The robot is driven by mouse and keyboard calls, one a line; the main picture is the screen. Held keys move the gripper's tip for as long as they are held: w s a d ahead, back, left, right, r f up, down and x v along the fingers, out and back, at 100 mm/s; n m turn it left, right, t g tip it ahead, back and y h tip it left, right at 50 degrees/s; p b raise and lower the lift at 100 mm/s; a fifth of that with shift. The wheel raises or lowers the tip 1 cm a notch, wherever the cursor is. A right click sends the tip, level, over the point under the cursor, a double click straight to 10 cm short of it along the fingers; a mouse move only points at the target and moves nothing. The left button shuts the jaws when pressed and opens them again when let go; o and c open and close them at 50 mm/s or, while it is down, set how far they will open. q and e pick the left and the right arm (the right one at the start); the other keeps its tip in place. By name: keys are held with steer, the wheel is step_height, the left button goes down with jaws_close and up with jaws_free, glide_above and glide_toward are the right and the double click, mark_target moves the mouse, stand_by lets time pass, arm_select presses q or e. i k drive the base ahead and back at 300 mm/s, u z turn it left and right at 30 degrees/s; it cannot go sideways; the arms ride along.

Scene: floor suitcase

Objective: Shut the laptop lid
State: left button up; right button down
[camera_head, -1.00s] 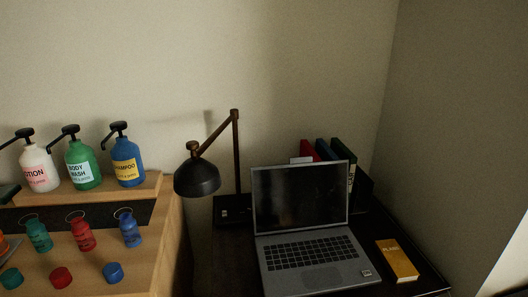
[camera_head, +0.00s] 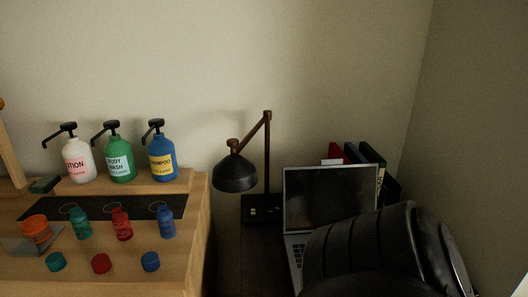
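The open laptop (camera_head: 326,197) stands on the dark desk at the lower right. Its lid is upright, with a dark screen and a silver frame. Only the left part of its keyboard base (camera_head: 293,247) shows. A large black rounded part of my own arm covers the rest of the base and the right side of the desk. I cannot tell from this view whether it touches the laptop. Neither of my grippers shows in this view.
A black desk lamp (camera_head: 236,173) stands left of the laptop. Several upright books (camera_head: 372,157) are behind the lid. A wooden counter (camera_head: 201,215) at the left holds pump bottles, small bottles and caps. Walls close off the back and right.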

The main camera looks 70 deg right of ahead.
mark_target(315, 197)
steer(key=u, duration=0.05)
steer(key=k, duration=0.85)
steer(key=z, duration=0.45)
